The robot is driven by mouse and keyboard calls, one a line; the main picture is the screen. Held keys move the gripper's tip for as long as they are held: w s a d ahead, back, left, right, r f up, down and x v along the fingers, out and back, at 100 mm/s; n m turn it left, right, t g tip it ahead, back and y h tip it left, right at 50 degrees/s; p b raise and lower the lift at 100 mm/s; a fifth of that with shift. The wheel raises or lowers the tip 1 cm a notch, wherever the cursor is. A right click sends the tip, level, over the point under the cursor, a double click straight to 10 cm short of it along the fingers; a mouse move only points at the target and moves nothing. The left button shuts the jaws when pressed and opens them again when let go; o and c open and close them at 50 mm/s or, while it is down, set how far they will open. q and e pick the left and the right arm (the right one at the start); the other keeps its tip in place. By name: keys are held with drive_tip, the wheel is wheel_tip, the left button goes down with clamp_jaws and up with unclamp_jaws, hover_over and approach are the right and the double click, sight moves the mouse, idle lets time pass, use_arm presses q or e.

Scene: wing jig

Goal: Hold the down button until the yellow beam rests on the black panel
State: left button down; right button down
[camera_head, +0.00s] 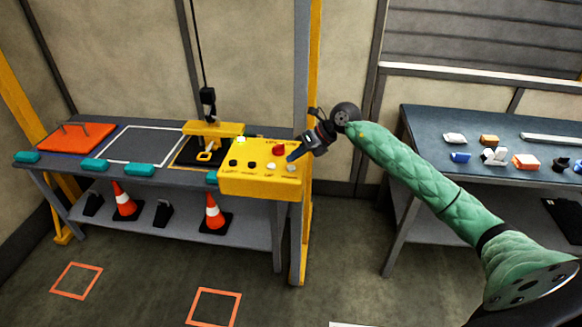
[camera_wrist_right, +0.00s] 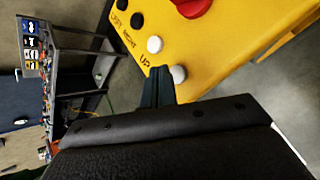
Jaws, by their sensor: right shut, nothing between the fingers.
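The yellow control box (camera_head: 262,183) carries a row of black and white buttons and a red knob (camera_head: 278,149). My right gripper (camera_head: 293,156) is shut and empty, its tips at the rightmost pale button (camera_head: 291,168). In the right wrist view the shut fingertips (camera_wrist_right: 160,75) are right beside that button (camera_wrist_right: 178,74), whose label is hidden; I cannot tell if they touch. The white button (camera_wrist_right: 154,44) beside it reads UP. The yellow beam (camera_head: 213,129) hangs from a black hoist block (camera_head: 207,98) over the black panel (camera_head: 187,158), which is partly hidden. Contact between them is unclear.
The grey bench (camera_head: 70,163) also holds an orange plate (camera_head: 75,138) and a white-outlined square. Traffic cones (camera_head: 124,200) stand on its lower shelf. A yellow-edged post (camera_head: 311,80) rises close to my right gripper. A blue-topped table (camera_head: 430,125) with small parts is at right.

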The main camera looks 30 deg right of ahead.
sight(295, 167)
drive_tip(key=shift+r+p, duration=0.5)
drive_tip(key=shift+r, duration=1.85)
